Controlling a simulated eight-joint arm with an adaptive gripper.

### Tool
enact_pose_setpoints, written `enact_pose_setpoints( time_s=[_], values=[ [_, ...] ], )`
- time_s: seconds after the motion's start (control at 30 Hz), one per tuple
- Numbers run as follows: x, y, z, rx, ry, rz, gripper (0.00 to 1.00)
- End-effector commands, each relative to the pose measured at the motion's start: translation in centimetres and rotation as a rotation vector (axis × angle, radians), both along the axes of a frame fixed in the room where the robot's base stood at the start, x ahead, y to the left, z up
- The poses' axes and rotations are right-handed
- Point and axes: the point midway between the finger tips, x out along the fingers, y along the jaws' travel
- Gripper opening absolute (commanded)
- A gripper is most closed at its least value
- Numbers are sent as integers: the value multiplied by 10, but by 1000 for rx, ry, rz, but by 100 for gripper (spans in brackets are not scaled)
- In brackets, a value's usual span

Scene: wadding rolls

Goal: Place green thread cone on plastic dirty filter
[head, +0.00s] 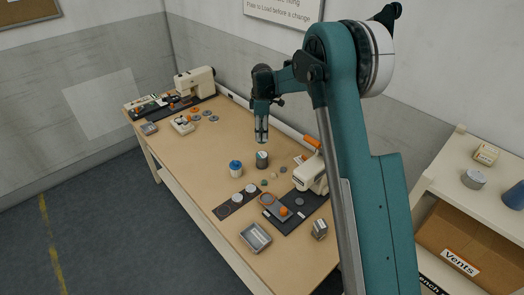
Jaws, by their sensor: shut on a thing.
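My gripper (262,139) points down over the middle of the workbench. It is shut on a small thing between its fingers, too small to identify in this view. A dark grey-green cylinder with a pale top (262,160) stands on the bench just below the fingertips, apparently apart from them. I cannot tell whether either of these is the green thread cone. Round pale grey discs (237,198) lie on a dark mat in front of the gripper; I cannot tell which of the round pieces is the plastic dirty filter.
A white machine (312,174), a grey tray (255,237) and a metal block (320,229) stand nearer. A sewing machine (196,82) is at the far end. The bench's left middle (195,150) is clear.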

Motion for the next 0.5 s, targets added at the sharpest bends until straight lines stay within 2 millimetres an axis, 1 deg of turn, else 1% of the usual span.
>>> enact_pose_setpoints(
  time_s=[0.2, 0.3, 0.4, 0.5],
  values=[
    [0, 0, -31, 0, 0, 0, 14],
    [0, 0, -42, 0, 0, 0, 14],
    [0, 0, -48, 0, 0, 0, 14],
    [0, 0, -50, 0, 0, 0, 14]
  ],
)
